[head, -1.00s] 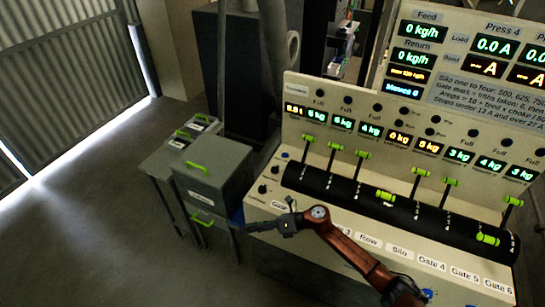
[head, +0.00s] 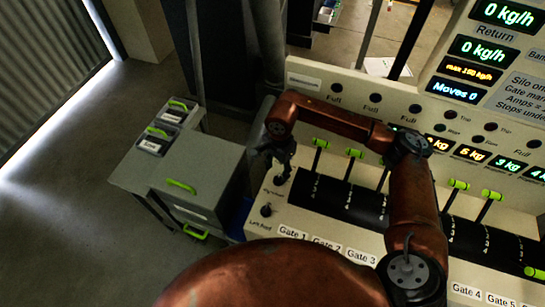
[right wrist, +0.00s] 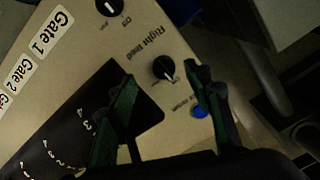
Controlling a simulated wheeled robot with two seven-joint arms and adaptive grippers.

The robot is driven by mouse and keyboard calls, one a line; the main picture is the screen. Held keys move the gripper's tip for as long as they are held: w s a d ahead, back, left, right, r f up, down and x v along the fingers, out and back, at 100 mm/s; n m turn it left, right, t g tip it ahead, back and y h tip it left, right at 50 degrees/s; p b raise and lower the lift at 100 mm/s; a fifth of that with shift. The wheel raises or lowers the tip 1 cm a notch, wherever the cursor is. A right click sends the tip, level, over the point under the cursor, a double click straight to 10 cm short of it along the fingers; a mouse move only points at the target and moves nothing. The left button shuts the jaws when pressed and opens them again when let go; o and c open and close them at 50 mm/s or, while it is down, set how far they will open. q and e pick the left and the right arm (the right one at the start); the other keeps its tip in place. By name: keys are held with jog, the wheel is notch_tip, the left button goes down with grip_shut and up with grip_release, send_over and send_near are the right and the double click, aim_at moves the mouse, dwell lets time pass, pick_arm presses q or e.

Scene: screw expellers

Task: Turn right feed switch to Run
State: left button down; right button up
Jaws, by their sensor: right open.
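The right feed switch (head: 280,180) is a small black round knob at the left end of the cream panel. In the right wrist view the same switch (right wrist: 163,68) sits behind the label "Right feed", with a short white mark on its face. The small words around it are too small to read surely. My right gripper (head: 277,156) is over this corner of the panel, just above the switch. In the right wrist view its two dark green fingers (right wrist: 163,76) are apart, one to each side of the knob. Contact cannot be told. My left gripper is not in view.
The left feed switch (head: 266,210) is close by, nearer the panel's front. A blue button (right wrist: 200,111) is beside the right finger. The black gate slot (head: 335,195) with green-tipped levers (head: 320,143) runs rightward. A grey cabinet (head: 195,170) stands left of the panel.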

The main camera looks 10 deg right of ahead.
aim_at(278, 178)
jog(key=shift+w+d+h, duration=0.3)
jog(key=shift+w+d, duration=0.1)
jog(key=shift+w, duration=0.15)
jog(key=shift+f, duration=0.2)
jog(key=f, duration=0.3)
jog(key=shift+s+f+p, duration=0.2)
jog(key=shift+f+p, duration=0.05)
jog(key=shift+p, duration=0.05)
jog(key=shift+f, duration=1.55)
jog(key=shift+w+f, duration=0.1)
jog(key=c, duration=1.1)
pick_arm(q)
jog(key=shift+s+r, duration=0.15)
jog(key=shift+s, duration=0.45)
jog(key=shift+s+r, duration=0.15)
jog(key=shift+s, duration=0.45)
pick_arm(e)
jog(key=shift+c, duration=0.2)
